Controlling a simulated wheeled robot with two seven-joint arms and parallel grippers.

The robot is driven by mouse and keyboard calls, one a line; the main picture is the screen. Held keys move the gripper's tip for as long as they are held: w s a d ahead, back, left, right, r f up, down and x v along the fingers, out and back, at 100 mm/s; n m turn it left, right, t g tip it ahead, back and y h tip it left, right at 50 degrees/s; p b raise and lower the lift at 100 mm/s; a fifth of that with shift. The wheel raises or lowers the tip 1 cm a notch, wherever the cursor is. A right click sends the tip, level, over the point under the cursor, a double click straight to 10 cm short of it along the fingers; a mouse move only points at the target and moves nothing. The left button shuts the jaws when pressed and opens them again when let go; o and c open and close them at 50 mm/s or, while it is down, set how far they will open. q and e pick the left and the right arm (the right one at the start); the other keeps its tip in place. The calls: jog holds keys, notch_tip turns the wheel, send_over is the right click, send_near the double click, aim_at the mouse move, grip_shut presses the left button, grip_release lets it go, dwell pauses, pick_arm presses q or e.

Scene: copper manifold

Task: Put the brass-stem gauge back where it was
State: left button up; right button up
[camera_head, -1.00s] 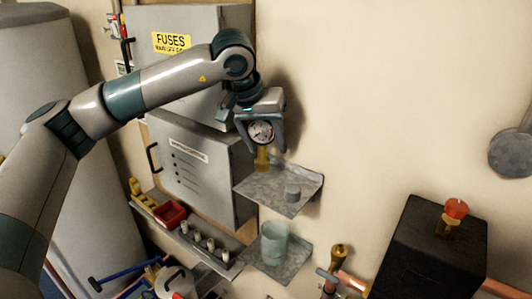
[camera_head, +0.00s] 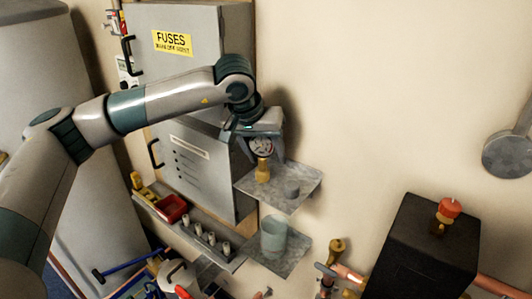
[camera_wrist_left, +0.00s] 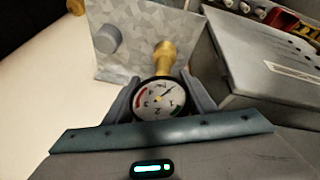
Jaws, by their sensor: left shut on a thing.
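The brass-stem gauge has a round white dial (camera_head: 262,147) and a brass stem (camera_head: 263,170) that points down. My left gripper (camera_head: 263,145) is shut on the gauge's dial body from both sides. The gauge is upright over the left part of the upper grey metal shelf (camera_head: 278,192). The stem's lower end is at or very near the shelf top; I cannot tell whether it touches. In the left wrist view the dial (camera_wrist_left: 158,99) sits between the fingers, with the brass stem (camera_wrist_left: 164,56) beyond it against the shelf (camera_wrist_left: 140,30). My right gripper does not show.
A short grey cylinder (camera_head: 292,188) stands on the same shelf, right of the stem. The grey cabinet (camera_head: 192,165) is close on the left. A black box (camera_head: 425,250) stands at lower right.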

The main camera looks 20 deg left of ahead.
pick_arm(q)
jog(key=o, duration=1.4)
jog(key=shift+r, duration=0.1)
jog(key=shift+s+a+r+b, duration=0.1)
jog(key=shift+s+r+b, duration=0.1)
jog(key=shift+r+b, duration=0.15)
jog(key=b+v, duration=0.4)
jog(key=v, duration=0.7)
jog(key=shift+b, duration=0.3)
jog(key=shift+r, duration=0.1)
